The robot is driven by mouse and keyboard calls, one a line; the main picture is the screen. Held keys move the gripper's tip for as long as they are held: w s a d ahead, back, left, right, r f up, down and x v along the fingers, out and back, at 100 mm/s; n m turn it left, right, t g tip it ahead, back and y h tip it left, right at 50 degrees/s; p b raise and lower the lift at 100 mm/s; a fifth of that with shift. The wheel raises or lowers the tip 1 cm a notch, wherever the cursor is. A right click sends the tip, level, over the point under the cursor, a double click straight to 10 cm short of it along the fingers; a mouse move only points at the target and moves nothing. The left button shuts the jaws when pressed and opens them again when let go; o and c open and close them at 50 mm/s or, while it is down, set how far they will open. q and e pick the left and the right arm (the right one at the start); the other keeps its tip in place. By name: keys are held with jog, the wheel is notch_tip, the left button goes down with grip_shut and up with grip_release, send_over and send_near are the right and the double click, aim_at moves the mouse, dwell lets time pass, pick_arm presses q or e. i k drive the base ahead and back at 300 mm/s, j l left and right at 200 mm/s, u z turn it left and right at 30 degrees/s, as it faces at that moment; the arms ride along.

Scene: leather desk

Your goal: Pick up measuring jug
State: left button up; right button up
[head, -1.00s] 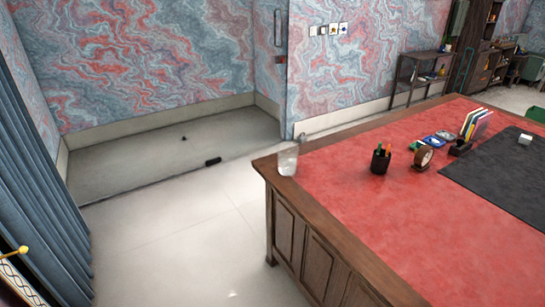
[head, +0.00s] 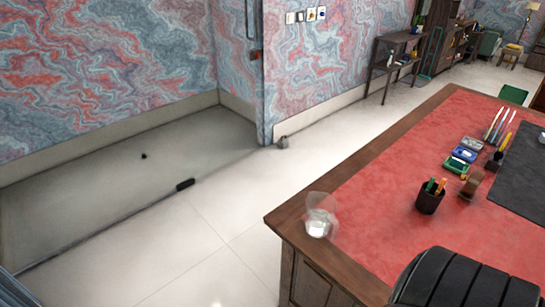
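The measuring jug (head: 318,224) is a clear, see-through vessel in the head view. It stands upright on the wooden border at the left corner of the desk (head: 350,262). Its outline is faint against the wood and the red leather top, and I cannot make out a handle. Nothing touches it. Neither of my grippers shows in this view.
A black pen cup (head: 430,200), a small clock (head: 471,186), colored boxes (head: 461,158) and a dark mat (head: 521,170) lie right of the jug. A black ridged shape (head: 450,280) hides the near desk edge.

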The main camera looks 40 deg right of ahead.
aim_at(316, 225)
jog(key=i+j+z, duration=0.1)
jog(key=i+z, duration=0.25)
jog(key=i, duration=0.15)
jog(key=i+j+z, duration=0.35)
jog(key=i, duration=0.15)
jog(key=l, duration=0.1)
